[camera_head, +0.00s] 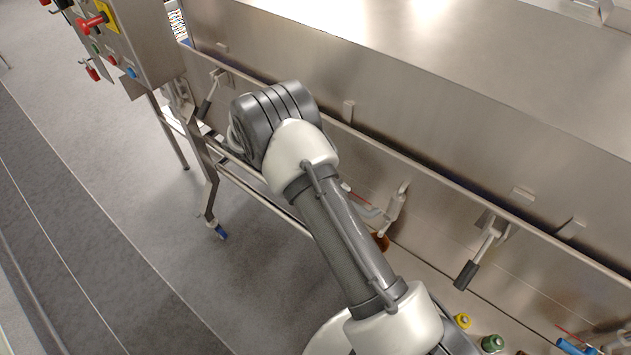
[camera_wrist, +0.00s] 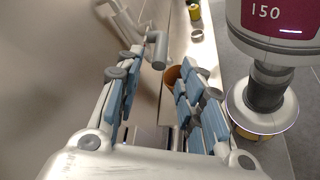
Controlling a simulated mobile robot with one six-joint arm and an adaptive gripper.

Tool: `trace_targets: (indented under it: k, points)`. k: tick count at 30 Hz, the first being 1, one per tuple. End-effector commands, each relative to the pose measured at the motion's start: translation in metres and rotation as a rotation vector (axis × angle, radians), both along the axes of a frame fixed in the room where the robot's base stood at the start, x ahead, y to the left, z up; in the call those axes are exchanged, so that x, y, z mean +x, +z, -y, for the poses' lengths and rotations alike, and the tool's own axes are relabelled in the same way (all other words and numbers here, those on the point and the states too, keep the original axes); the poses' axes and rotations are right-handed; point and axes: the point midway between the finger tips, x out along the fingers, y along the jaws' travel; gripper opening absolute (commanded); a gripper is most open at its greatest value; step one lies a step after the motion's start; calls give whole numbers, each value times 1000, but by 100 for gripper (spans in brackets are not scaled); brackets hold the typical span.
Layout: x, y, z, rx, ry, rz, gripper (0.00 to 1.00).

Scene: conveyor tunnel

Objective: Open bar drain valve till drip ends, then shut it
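My gripper (camera_wrist: 162,60) is open in the wrist view, with its blue-padded fingers apart. In the head view a red-tipped rod (camera_head: 360,203) and a pale handle (camera_head: 394,208) show right of my arm. An orange-brown cup (camera_wrist: 172,76) sits below, partly hidden by my right finger; no drip is visible.
The steel tunnel (camera_head: 450,95) fills the right. Black-gripped levers (camera_head: 466,274) hang along its side. A control box (camera_head: 140,45) stands upper left. Several small bottles (camera_head: 492,343) stand lower right. In the wrist view, a body marked 150 (camera_wrist: 272,18) is close at right. Floor at left is clear.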

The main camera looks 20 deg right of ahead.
Motion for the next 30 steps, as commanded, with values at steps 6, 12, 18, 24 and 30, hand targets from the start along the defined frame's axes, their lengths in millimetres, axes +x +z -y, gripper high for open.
trace_targets:
  k: [6,12,18,24,30]
  points:
    - [25,14,-31,1,1,0,36]
    - [36,21,-44,0,1,-1,36]
    - [38,23,-47,1,0,-2,36]
    - [38,23,-47,0,0,-1,36]
    - [38,23,-47,0,0,-1,36]
